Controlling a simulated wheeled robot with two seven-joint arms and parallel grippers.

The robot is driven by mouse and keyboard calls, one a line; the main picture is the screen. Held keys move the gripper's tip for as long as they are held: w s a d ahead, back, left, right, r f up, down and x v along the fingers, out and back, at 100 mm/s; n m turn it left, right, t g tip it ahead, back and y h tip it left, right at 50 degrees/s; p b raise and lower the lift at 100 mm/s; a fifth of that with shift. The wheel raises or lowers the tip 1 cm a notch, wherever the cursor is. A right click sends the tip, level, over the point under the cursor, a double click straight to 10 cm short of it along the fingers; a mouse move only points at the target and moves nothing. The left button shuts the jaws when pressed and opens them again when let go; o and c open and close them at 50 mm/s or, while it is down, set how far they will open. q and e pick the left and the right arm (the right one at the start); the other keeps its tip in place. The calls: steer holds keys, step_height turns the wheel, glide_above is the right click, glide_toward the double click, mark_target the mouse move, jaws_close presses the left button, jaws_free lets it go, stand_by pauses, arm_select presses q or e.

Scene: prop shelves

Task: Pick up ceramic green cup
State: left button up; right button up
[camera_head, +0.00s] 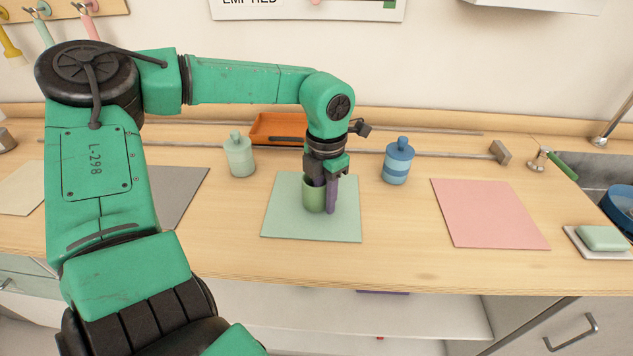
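The green cup (312,199) stands upright on a pale green mat (285,223) in the middle of the counter. My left gripper (325,197) points straight down at the cup from above. One dark purple finger reaches down outside the cup's right side, close to its wall. The other finger is mostly hidden and seems to go in at the cup's mouth. I cannot tell whether the fingers press on the wall. My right gripper is out of view.
A pale green bottle (239,157) stands left of the mat and a blue striped bottle (397,162) to its right. An orange tray (275,126) lies behind. A pink mat (487,214) is bare. A soap dish (601,241) and a sink (596,172) are at the right.

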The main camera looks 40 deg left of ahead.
arm_select(q)
jaws_close()
stand_by(1.2)
